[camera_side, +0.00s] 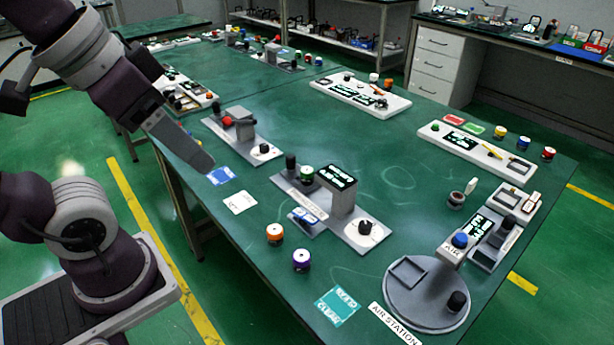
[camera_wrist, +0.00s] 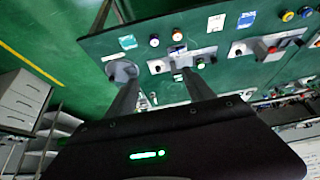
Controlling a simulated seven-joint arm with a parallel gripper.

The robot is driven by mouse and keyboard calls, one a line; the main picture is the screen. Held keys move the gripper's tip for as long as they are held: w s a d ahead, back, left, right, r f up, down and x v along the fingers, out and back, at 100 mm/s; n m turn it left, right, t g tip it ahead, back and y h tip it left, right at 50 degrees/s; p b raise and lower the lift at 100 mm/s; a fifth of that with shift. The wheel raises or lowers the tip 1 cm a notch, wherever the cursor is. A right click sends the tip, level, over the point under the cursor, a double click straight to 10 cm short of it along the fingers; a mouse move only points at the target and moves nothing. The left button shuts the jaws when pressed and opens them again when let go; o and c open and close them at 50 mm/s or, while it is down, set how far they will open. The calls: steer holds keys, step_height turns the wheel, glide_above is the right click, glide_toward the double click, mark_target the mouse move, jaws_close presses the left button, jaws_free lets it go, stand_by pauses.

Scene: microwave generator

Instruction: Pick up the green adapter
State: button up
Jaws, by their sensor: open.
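The green adapter (camera_side: 306,173) is a small round piece with a green and white top. It stands on the left end of a grey generator station (camera_side: 340,200), beside a black cylinder (camera_side: 291,162). In the wrist view it appears small and far off (camera_wrist: 200,63), past the fingertips. My gripper (camera_side: 205,165) hangs at the upper left in the side view, above the table's left edge and apart from the adapter. In the wrist view my gripper (camera_wrist: 161,76) has its two fingers spread, with nothing held between them.
An orange adapter (camera_side: 275,233) and a purple adapter (camera_side: 301,259) stand on the green table in front of the station. A round air station (camera_side: 428,290) is at the lower right. Another grey station (camera_side: 242,135) stands behind. The table's middle is clear.

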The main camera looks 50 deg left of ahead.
steer(key=w+a+r+n+t+y, duration=0.1)
steer(key=w+a+t+y, duration=0.1)
steer(key=w+a, duration=0.5)
steer(key=w+a+r+n+t+y, duration=0.1)
steer(key=w+a+r+n+y, duration=0.15)
steer(key=w, duration=0.75)
steer(key=t+h, duration=0.2)
steer(key=t, duration=0.2)
glide_above(305, 171)
steer(key=s+d, duration=0.2)
steer(key=s, duration=0.4)
step_height(305, 171, down, 4)
steer(key=shift+m+y, duration=0.25)
steer(key=shift+m, duration=0.2)
step_height(305, 171, down, 30)
steer(key=shift+a, duration=0.15)
steer(key=shift+w+f+t, duration=0.25)
steer(key=shift+f+t, duration=0.05)
steer(key=x, duration=0.6)
steer(key=shift+w+a+f, duration=0.15)
steer(key=shift+w+a, duration=0.1)
steer(key=shift+w, duration=0.05)
jaws_close()
